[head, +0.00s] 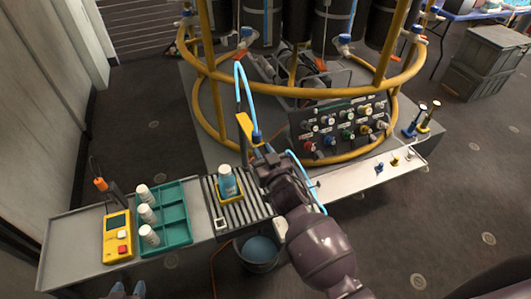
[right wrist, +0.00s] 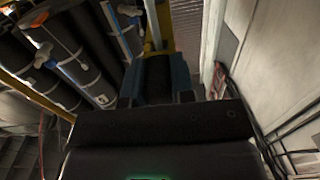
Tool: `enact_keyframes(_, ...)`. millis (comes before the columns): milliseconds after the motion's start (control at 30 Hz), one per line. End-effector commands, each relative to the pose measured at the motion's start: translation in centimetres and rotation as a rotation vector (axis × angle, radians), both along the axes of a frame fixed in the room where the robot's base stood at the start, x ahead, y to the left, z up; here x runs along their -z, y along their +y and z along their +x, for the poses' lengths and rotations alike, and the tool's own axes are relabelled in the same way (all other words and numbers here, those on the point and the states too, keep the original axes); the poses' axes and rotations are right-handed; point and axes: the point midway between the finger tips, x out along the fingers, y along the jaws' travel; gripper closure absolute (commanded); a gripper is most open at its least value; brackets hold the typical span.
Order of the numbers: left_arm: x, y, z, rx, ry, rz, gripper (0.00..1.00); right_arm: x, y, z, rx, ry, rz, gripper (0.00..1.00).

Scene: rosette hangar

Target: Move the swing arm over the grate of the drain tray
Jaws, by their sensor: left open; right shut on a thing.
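The swing arm (head: 243,124) is a short yellow bar with a light-blue hose looping above it, at the back edge of the drain tray. My right gripper (head: 258,154) is shut at its lower end, by a blue fitting; its jaws hide the gripped part. In the right wrist view, the gripper's blue fingers (right wrist: 156,80) close on something dark, with a yellow bar beyond. The drain tray's slatted grate (head: 237,218) lies in front and to the left of the gripper. A white-and-blue bottle stands on it in a yellow holder (head: 230,200). My left gripper's blue fingertips (head: 128,289) show apart at the bottom edge.
A teal rack (head: 176,218) with white bottles and a yellow handheld device (head: 117,238) sit left of the grate. A yellow tubular frame (head: 300,92) and valve panel (head: 343,126) stand behind. Open floor lies at the front right.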

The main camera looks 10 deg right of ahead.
Motion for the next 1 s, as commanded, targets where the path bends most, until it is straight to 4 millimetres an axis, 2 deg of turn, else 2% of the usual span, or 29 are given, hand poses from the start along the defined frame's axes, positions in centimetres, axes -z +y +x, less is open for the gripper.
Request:
enact_keyframes(733, 0.49, -0.03, 0.01, 0.001, 0.001, 0.0, 0.57, 0.03, 0.18, -0.04, 0.045, 0.0, -0.001, 1.0)
enact_keyframes(767, 0.49, -0.03, 0.01, 0.001, 0.001, 0.0, 0.57, 0.03, 0.18, -0.04, 0.045, 0.0, -0.001, 0.72)
enact_keyframes(800, 0.49, -0.03, 0.01, 0.001, 0.001, 0.0, 0.57, 0.03, 0.18, -0.03, 0.045, 0.0, -0.001, 0.66)
enact_keyframes(900, 0.48, -0.03, 0.02, 0.001, 0.001, 0.0, 0.57, 0.02, 0.19, -0.03, 0.045, 0.0, -0.001, 0.51)
enact_keyframes(1000, 0.48, -0.04, 0.02, 0.0, 0.001, -0.001, 0.57, 0.01, 0.19, -0.02, 0.044, 0.0, -0.001, 0.51)
